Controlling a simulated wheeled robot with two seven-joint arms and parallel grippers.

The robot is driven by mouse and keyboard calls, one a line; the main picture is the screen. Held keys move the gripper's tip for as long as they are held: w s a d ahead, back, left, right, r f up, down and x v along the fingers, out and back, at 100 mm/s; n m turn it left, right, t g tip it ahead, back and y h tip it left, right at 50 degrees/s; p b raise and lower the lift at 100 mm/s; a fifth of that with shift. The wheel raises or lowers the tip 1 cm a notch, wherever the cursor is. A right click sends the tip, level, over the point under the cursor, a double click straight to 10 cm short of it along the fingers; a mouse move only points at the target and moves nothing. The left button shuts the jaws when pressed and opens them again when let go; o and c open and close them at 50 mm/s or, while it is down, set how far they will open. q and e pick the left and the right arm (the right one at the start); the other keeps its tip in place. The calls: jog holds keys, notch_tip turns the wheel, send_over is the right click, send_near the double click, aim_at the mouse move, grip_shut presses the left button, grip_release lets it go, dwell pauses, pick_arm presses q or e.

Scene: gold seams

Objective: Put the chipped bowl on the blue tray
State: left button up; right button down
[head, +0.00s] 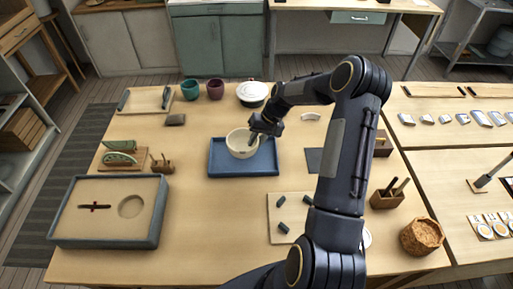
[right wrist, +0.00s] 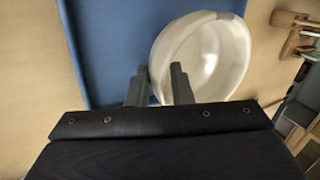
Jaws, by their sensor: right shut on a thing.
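The chipped bowl (head: 240,143) is cream-white and upright, at the middle of the blue tray (head: 222,168). In the right wrist view the bowl (right wrist: 228,60) shows a notch in its rim, with the blue tray (right wrist: 110,50) behind it. My left gripper is not in view.
A teal cup (head: 190,90), a maroon cup (head: 215,89) and a white-topped dark bowl (head: 252,93) stand behind the tray. A sand-filled box (head: 155,240) is at the front left. A board with dark pieces (head: 285,215) lies in front of the tray. The table between them is clear.

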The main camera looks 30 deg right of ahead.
jog(key=shift+f+b, duration=0.5)
jog(key=shift+f, duration=1)
jog(key=shift+f, duration=0.15)
jog(key=c, duration=1.7)
grip_release()
jog(key=shift+f, duration=0.1)
jog(key=shift+c, duration=0.2)
jog(key=o, duration=0.5)
jog(key=shift+c, duration=0.2)
